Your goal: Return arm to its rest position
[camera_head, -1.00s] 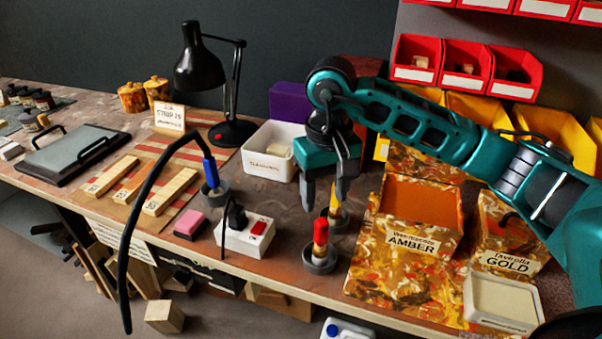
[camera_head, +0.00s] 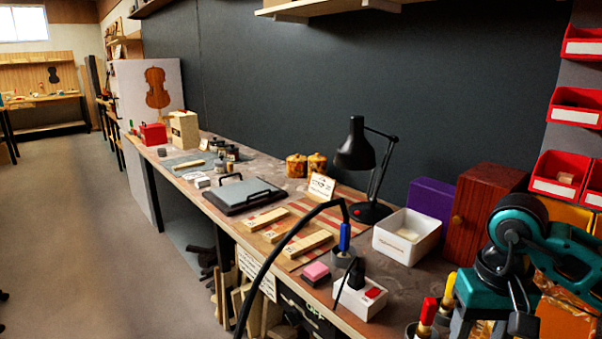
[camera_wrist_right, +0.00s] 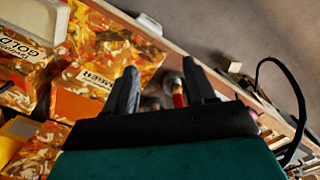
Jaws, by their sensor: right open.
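My right arm and gripper (camera_head: 480,328) are at the lower right of the head view, over the bench's right part. The fingertips are near or past the lower edge there. In the right wrist view, the two dark fingers (camera_wrist_right: 163,85) stand apart with nothing gripped. A red-handled tool (camera_wrist_right: 179,97) shows between and beyond them. In the head view the red-handled tool (camera_head: 428,311) and a yellow-handled tool (camera_head: 448,286) are left of the gripper. My left gripper is not in view.
The amber box (camera_wrist_right: 97,77) and gold box (camera_wrist_right: 22,50) lie left of the fingers in the wrist view. A white socket block (camera_head: 360,300), blue-handled iron (camera_head: 345,237), white bin (camera_head: 407,236) and black lamp (camera_head: 356,150) stand left of the arm. Floor is open at left.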

